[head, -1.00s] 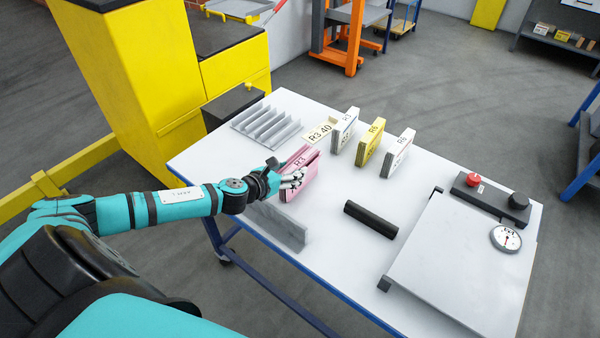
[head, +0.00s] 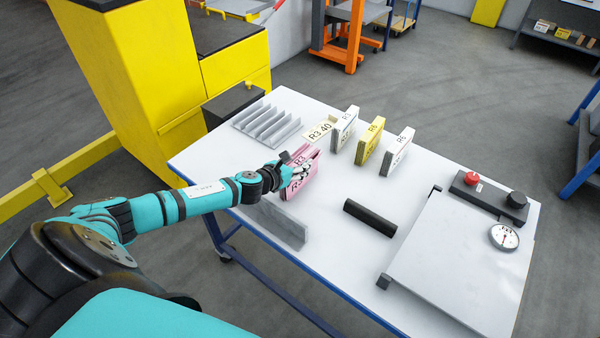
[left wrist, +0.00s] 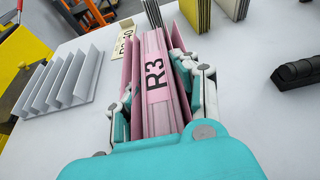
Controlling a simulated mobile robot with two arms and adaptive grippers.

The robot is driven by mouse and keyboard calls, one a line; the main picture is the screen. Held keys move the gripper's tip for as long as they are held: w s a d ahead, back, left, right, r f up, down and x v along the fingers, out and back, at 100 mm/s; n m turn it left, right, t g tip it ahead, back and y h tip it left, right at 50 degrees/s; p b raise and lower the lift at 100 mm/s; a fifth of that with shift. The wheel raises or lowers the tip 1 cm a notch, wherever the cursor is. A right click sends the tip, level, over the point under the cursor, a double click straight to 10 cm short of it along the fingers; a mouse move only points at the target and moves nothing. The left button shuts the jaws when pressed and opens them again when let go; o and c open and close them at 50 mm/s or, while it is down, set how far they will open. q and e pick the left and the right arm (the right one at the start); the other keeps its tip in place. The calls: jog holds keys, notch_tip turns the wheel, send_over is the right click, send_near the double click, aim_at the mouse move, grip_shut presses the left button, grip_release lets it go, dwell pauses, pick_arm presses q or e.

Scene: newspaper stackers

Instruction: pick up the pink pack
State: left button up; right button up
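The pink pack labelled R3 (head: 304,172) stands upright near the table's near left edge. In the left wrist view the pack (left wrist: 157,80) runs up the middle, with pink covers around a bundle of sheets. My left gripper (head: 287,178) is at the pack's near end. In the wrist view the fingers of my left gripper (left wrist: 155,100) lie one on each side of the pack, close to its faces. I cannot tell whether they press on it. The fingertips are partly hidden by the pack. My right gripper is not in view.
A grey slotted rack (head: 266,125) and an R3.40 card (head: 320,130) lie behind the pack. White, yellow and white packs (head: 369,142) stand to the right. A low grey plate (head: 277,222) stands in front; a black bar (head: 370,218) and scale (head: 455,265) are further right.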

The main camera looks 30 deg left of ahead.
pick_arm(q)
grip_shut()
jog(key=shift+r, duration=0.1)
notch_tip(320, 180, up, 10)
jog(key=shift+p, duration=0.9)
